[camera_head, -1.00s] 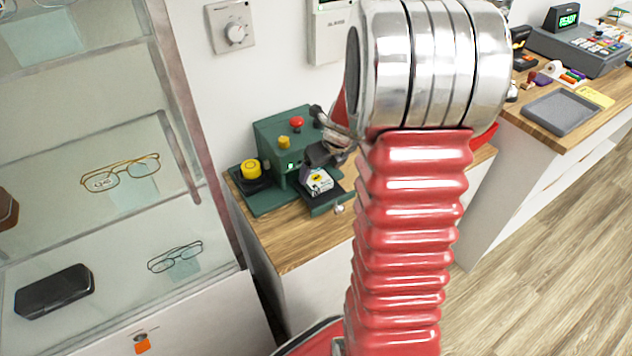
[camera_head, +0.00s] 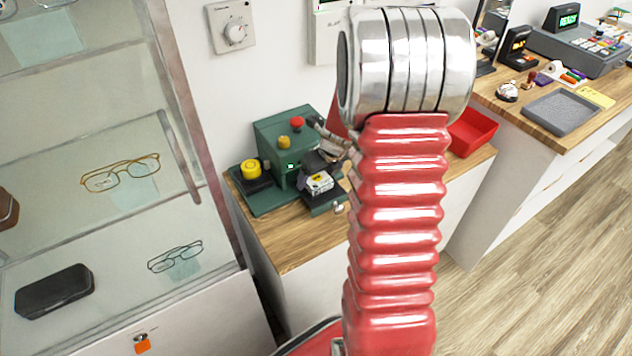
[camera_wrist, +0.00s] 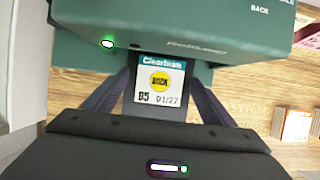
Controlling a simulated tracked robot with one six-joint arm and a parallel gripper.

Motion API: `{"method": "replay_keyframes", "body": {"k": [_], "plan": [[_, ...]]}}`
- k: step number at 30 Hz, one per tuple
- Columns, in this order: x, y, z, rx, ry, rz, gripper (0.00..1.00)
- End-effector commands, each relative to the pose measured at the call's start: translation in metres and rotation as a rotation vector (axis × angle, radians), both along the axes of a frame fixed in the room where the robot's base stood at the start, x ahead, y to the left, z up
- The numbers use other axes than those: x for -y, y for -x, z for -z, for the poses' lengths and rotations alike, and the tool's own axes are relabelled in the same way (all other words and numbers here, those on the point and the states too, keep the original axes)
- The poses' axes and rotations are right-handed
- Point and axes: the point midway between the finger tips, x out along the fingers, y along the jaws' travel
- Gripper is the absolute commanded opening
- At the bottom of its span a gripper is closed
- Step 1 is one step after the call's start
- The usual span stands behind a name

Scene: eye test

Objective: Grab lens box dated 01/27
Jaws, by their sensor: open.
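The lens box (camera_wrist: 158,89) is a small white box with a teal top band and a yellow round mark. It reads 01/27 in the wrist view. It lies at the front of a dark green machine (camera_wrist: 180,30), and also shows small in the head view (camera_head: 320,183). My gripper (camera_wrist: 160,80) is open, with one dark finger on each side of the box. Whether the fingers touch it I cannot tell. In the head view my gripper (camera_head: 317,165) is just above the box and partly hides it.
A red tray (camera_head: 473,132) is to the right. A glass cabinet (camera_head: 100,230) with glasses stands at left. Small white-orange boxes (camera_wrist: 294,125) are right of my gripper.

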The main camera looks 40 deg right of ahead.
Motion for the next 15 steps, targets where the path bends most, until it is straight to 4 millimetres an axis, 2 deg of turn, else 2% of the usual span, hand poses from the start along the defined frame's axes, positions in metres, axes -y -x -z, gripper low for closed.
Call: {"method": "replay_keyframes", "body": {"k": [2,15], "plan": [[0.0000,0.0000,-0.0001,0.000,0.000,0.000,0.74],[0.0001,0.0001,-0.0001,0.000,0.000,0.000,0.43]]}}
